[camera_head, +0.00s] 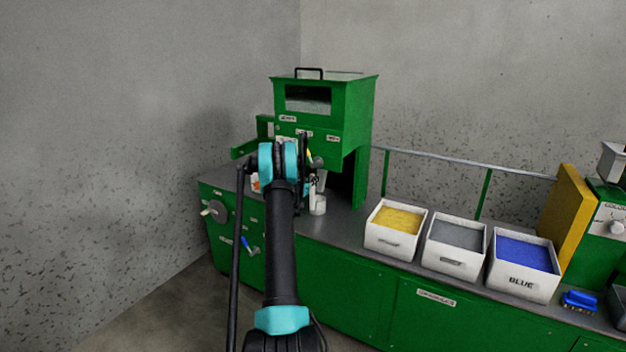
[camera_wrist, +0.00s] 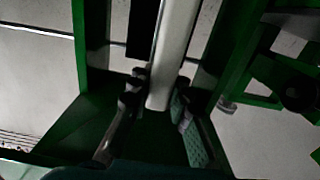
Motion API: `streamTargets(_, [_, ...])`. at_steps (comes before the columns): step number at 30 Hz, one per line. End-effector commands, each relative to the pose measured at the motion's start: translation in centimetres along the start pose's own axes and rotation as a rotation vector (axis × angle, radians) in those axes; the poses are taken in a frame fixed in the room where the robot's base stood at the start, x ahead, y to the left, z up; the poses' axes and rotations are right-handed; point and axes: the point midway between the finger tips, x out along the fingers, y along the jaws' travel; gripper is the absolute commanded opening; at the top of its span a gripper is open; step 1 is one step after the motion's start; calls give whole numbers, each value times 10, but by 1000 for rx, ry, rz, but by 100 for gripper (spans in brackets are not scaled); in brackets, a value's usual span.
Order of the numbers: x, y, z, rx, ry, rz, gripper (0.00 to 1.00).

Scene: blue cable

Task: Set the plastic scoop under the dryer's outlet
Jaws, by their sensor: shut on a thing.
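The green dryer (camera_head: 345,100) stands on the counter at the back, with a window in its upper front. My gripper (camera_head: 311,180) is in front of its lower part, largely hidden by my arm. In the wrist view my gripper (camera_wrist: 157,104) has its fingers on both sides of a long pale piece (camera_wrist: 172,55), which looks like part of the plastic scoop. In the head view a small white body, apparently the scoop (camera_head: 318,206), shows just below the gripper, close to the counter. Whether it touches the counter, and the outlet itself, I cannot make out.
White bins of yellow (camera_head: 398,219), grey (camera_head: 457,236) and blue granules (camera_head: 522,254) stand to the right on the counter (camera_head: 345,228). A rail (camera_head: 460,162) runs behind them. A blue object (camera_head: 579,300) lies further right. Green posts flank the gripper in the wrist view.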

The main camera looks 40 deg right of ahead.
Motion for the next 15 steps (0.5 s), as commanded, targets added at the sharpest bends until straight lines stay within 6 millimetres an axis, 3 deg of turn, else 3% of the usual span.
streamTargets(2, [0, 0, 0, 0, 0, 0, 0])
streamTargets(3, [0, 0, 0, 0, 0, 0, 18])
streamTargets(9, [0, 0, 0, 0, 0, 0, 43])
streamTargets(15, [0, 0, 0, 0, 0, 0, 43])
